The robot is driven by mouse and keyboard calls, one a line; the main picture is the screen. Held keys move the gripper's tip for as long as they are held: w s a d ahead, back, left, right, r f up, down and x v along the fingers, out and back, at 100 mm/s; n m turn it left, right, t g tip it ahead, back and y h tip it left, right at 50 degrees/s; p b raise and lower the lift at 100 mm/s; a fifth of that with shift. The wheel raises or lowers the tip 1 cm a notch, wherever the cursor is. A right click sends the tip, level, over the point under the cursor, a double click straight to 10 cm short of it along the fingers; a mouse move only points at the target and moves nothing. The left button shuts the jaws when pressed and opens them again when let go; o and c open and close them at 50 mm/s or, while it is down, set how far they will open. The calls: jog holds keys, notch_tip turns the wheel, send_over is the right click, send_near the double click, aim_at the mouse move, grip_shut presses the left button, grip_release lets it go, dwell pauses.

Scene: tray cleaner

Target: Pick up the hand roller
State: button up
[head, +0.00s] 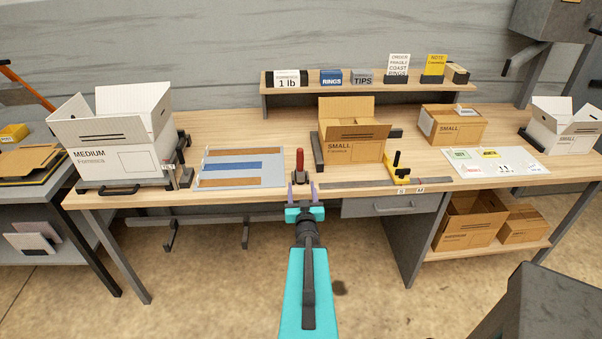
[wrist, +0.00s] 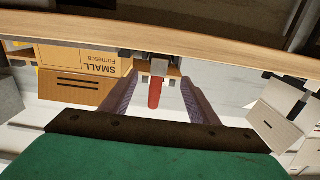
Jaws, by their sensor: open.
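The hand roller (head: 299,162) has a red handle and a grey lower part. It stands upright at the front edge of the workbench (head: 235,137) in the head view. My gripper (head: 304,192) is open and just in front of it, at the bench's front edge. In the wrist view, which is upside down, the roller's red handle (wrist: 155,95) shows between my two spread fingers, apart from both. I cannot tell how far ahead of the fingertips it is. The roller's lowest part is partly hidden by my gripper.
An open small box (head: 353,146) stands behind and right of the roller. A grey mat with coloured strips (head: 243,180) lies to its left. A metal ruler (head: 350,183) and a yellow tool (head: 398,175) lie to its right. A white medium box (head: 130,161) stands far left.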

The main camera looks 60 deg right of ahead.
aim_at(301, 177)
jog(key=shift+d+f, duration=0.1)
jog(key=shift+d, duration=0.05)
jog(key=shift+w+d+f+b, duration=0.1)
jog(key=shift+d+b, duration=0.15)
jog(key=shift+b, duration=0.25)
jog(key=b+x, duration=0.2)
jog(key=b, duration=0.1)
jog(key=shift+w+d, duration=0.1)
jog(key=shift+w+d+b, duration=0.1)
jog(key=shift+b, duration=0.35)
jog(key=d+b, duration=0.1)
jog(key=b, duration=0.3)
jog(key=shift+w, duration=0.4)
jog(key=d+b, duration=0.1)
jog(key=b, duration=0.5)
jog(key=shift+w, duration=0.25)
jog(key=shift+w+d+b, duration=0.1)
jog(key=shift+d+b, duration=0.05)
jog(key=shift+b, duration=0.15)
jog(key=shift+b+x, duration=0.45)
jog(key=shift+x, duration=0.75)
